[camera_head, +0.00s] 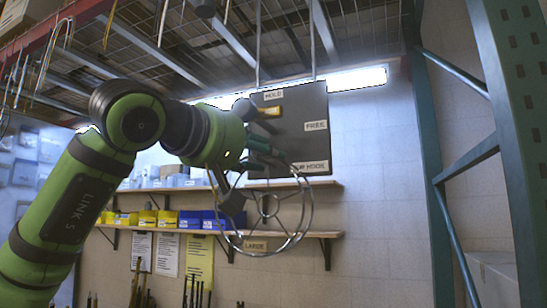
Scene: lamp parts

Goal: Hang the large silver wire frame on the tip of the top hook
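The large silver wire frame (309,220), a ring with spokes and a small hub, is tilted in mid-air in front of the shelves. My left gripper (236,197) is at its left side and appears shut on it; the exact contact is small and partly hidden by the wrist. A dark board (303,107) hangs above and behind the frame, with labels including "FREE" and one ending in "HOOK" (311,167). The hook tip cannot be made out clearly; a dark green rod-like part (266,150) shows beside my wrist. My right gripper is out of view.
Two wall shelves stand behind; the lower one (325,235) carries yellow bins (147,218) and blue bins (190,219). A green steel upright (425,170) stands at the right. A ceiling grid is overhead. Between the frame and the upright is open room before the bare wall.

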